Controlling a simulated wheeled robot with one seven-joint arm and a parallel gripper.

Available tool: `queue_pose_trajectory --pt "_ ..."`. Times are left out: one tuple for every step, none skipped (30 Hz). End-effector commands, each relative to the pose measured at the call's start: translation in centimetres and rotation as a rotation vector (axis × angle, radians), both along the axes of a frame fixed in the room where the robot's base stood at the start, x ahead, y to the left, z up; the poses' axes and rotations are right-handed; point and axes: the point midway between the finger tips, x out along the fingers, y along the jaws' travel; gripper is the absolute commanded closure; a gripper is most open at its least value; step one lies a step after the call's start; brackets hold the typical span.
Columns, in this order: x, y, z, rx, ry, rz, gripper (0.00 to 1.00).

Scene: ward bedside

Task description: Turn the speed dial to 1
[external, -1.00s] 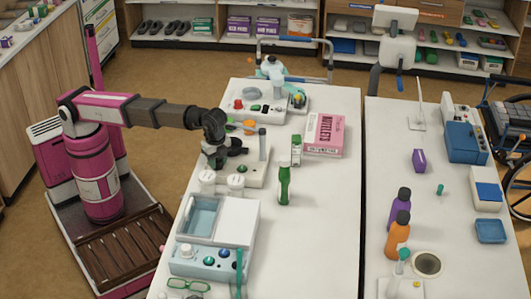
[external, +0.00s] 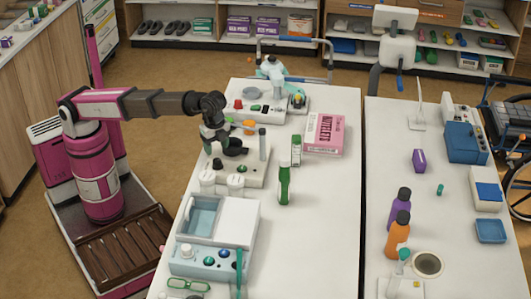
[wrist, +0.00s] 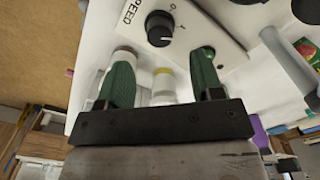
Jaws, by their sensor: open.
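The speed dial (wrist: 160,28) is a round black knob with a white pointer mark on a white panel in the wrist view. "SPEED" is printed to its left and a "0" above its right side. I cannot clearly read which mark the pointer meets. My gripper (wrist: 161,75) is open, with its two dark green fingers apart. The dial lies beyond the fingertips, between their lines, with nothing held. In the external view my gripper (external: 212,142) hangs over the left part of a white device (external: 255,176) with a black dish and a green knob.
White-capped bottles (external: 207,181) stand just in front of the device. A green bottle (external: 284,184), a small green-and-white box (external: 296,150) and a pink carton (external: 324,135) stand to its right. The table's front right area is clear.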

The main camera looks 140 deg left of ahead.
Motion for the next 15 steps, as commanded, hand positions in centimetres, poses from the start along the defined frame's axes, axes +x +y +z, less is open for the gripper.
queue_pose_trajectory --pt "0.1 0.0 1.0 0.000 -0.001 0.000 0.40" --pt "0.1 0.0 1.4 0.000 -0.001 0.000 0.40" --pt "0.1 0.1 2.0 0.001 -0.001 0.000 0.40" --pt "0.1 0.0 2.4 0.001 -0.001 0.000 0.40" --pt "0.1 0.0 2.7 0.000 -0.001 0.000 0.40" --pt "0.1 0.0 3.1 0.000 0.000 0.000 0.40" --pt "0.1 0.0 3.3 0.000 0.000 0.000 0.40" --pt "0.0 0.0 3.5 0.000 0.000 0.000 0.40" --pt "0.0 0.0 3.7 0.000 0.000 0.000 0.40" --pt "0.0 0.0 3.8 0.000 0.001 0.000 0.40" --pt "0.0 0.0 3.9 0.000 0.001 0.000 0.40" --pt "0.0 0.0 4.0 0.000 0.001 0.000 0.40" --pt "0.0 0.0 4.0 0.000 0.001 0.000 0.40" --pt "0.0 0.0 4.0 0.000 0.001 0.000 0.40" --pt "0.0 0.0 4.0 0.000 0.001 0.000 0.40"
